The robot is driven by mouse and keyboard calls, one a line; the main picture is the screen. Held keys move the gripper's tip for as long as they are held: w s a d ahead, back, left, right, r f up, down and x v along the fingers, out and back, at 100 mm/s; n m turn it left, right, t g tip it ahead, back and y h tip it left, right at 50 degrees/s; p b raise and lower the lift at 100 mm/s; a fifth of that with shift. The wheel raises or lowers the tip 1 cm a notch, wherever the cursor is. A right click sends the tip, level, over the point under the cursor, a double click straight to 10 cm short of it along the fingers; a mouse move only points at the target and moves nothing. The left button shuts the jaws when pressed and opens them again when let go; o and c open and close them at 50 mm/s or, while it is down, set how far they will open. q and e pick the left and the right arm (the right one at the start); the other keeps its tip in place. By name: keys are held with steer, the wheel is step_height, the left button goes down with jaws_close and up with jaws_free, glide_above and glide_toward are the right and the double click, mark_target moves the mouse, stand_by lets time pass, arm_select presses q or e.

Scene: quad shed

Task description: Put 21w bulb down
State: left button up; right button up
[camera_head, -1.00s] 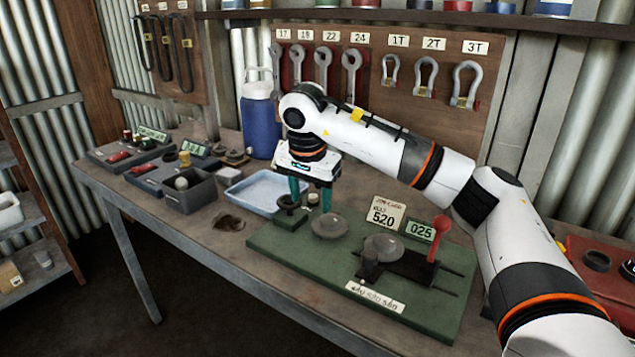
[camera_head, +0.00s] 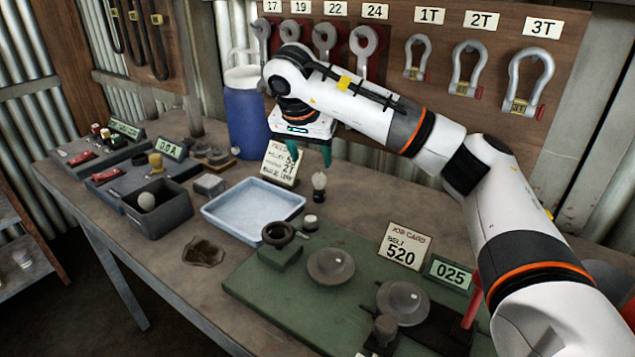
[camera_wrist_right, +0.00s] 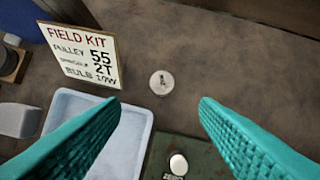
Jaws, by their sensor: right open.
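The bulb (camera_head: 319,186), a small glass globe on a dark base, stands upright on the bare bench just behind the green board. In the right wrist view the bulb (camera_wrist_right: 161,83) is seen from above, between and beyond the fingertips. My right gripper (camera_head: 300,155) is open and empty, raised above the bench over the bulb, its teal fingers clear of it. The open fingers also show in the right wrist view (camera_wrist_right: 160,102). My left gripper is in neither current view.
A field kit card (camera_head: 282,163) stands close behind the bulb. A pale blue tray (camera_head: 222,229) is to its left. The green board (camera_head: 245,287) in front holds a round weight (camera_head: 330,267) and a black ring on a block (camera_head: 279,235). A blue jug (camera_head: 247,125) stands behind.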

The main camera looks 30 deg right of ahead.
mark_target(318, 175)
steer(key=x, duration=0.5)
steer(key=shift+s, duration=0.3)
steer(key=x, duration=0.6)
steer(key=shift+w+d+r, duration=0.2)
steer(key=shift+w+d, duration=0.1)
steer(key=shift+w, duration=0.05)
steer(key=shift+c, duration=0.9)
arm_select(q)
steer(key=shift+s+a+r, duration=0.1)
steer(key=shift+s+a, duration=0.2)
steer(key=shift+s, duration=0.2)
steer(key=shift+s+a+r, duration=0.1)
steer(key=shift+s+a, duration=0.15)
steer(key=shift+s, duration=0.2)
arm_select(e)
steer(key=c, duration=0.9)
